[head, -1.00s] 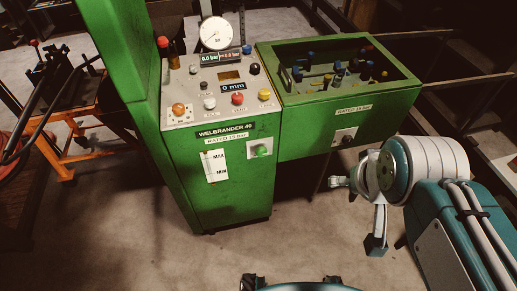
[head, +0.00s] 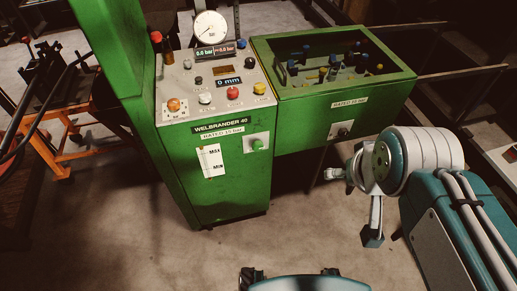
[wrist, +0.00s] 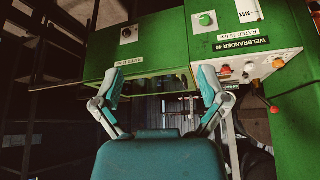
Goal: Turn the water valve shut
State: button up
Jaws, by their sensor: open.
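No part is labelled as a water valve. The green crimper cabinet (head: 225,185) carries a green knob (head: 257,144) on a pale plate on its front. In the head view my gripper (head: 338,174) is in front of and below the tray box, apart from both knobs.
The cabinet top holds a round gauge (head: 210,28), displays, and several coloured buttons, including a red one (head: 232,93). An orange stand (head: 75,140) with black cables is at the left. The floor (head: 300,220) before the cabinet is clear.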

jog(key=w+a+f+n+t+y, duration=0.15)
jog(key=w+f, duration=0.25)
jog(key=w, duration=0.5)
jog(key=w+a+f+n+t, duration=0.1)
jog(key=w+a+f+t, duration=0.15)
jog(key=w+f, duration=0.45)
jog(key=w+a+f+n+t, duration=0.1)
jog(key=w+a+f+t, duration=0.1)
jog(key=w, duration=0.9)
jog(key=n+t+y, duration=0.1)
jog(key=t+y, duration=0.1)
jog(key=t, duration=0.1)
send_near(259, 148)
jog(key=w+d+r, duration=0.3)
jog(key=w+r, duration=0.3)
jog(key=r, duration=0.2)
jog(key=s+a+f+n+t+y, duration=0.1)
jog(key=s+f, duration=0.2)
jog(key=f, duration=0.2)
jog(key=s+a+f+t+y, duration=0.1)
jog(key=s+f, duration=0.2)
jog(key=f, duration=0.3)
jog(key=x, duration=1.1)
jog(key=shift+a+r, duration=0.15)
jog(key=shift+r, duration=0.25)
jog(key=c, duration=1.2)
